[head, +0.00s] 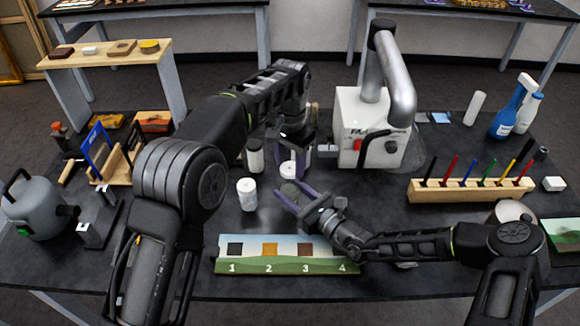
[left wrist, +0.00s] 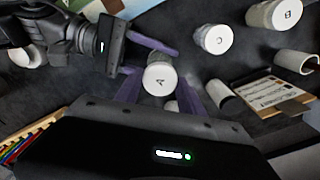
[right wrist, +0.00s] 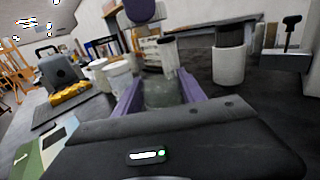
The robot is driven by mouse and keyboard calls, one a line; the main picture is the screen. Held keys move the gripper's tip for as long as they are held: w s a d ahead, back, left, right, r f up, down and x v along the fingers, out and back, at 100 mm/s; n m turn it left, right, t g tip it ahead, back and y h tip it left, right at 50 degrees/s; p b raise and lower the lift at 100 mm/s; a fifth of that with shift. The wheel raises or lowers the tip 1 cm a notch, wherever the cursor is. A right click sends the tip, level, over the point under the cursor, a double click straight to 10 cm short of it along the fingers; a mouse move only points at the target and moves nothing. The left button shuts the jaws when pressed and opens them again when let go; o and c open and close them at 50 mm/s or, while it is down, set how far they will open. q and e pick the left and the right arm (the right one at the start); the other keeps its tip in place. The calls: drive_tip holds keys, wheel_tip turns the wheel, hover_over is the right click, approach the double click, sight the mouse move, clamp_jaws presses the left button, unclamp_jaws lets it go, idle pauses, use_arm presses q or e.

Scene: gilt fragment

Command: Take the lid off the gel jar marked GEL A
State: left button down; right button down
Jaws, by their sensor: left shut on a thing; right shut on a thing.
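The white round lid marked A (left wrist: 160,79) is between the fingertips of my left gripper (left wrist: 160,92), which is shut on it. In the head view the lid (head: 288,170) shows below my left gripper. My right gripper (right wrist: 160,97) is shut on the greenish, see-through gel jar (right wrist: 161,94), which stands upright between its fingers. The jar (head: 290,193) also shows in the head view, nearer than the lid. No white lid shows on the jar in the right wrist view, and the lid appears apart from it and above.
Another white-lidded jar (head: 247,194) stands just left of the grippers. A numbered sample board (head: 290,255) lies in front. A white machine (head: 366,128) and a rack of coloured tools (head: 470,190) stand to the right.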

drive_tip(key=c, duration=0.6)
unclamp_jaws()
use_arm(q)
drive_tip(key=shift+f, duration=0.2)
use_arm(e)
drive_tip(key=shift+s+d+f, duration=0.1)
drive_tip(key=shift+s+d, duration=0.3)
drive_tip(key=shift+d, duration=0.1)
use_arm(q)
drive_tip(key=shift+f+b, duration=0.95)
drive_tip(key=shift+b, duration=0.2)
use_arm(e)
drive_tip(key=v, duration=1)
drive_tip(key=shift+s+d, duration=0.2)
drive_tip(key=shift+s, duration=0.1)
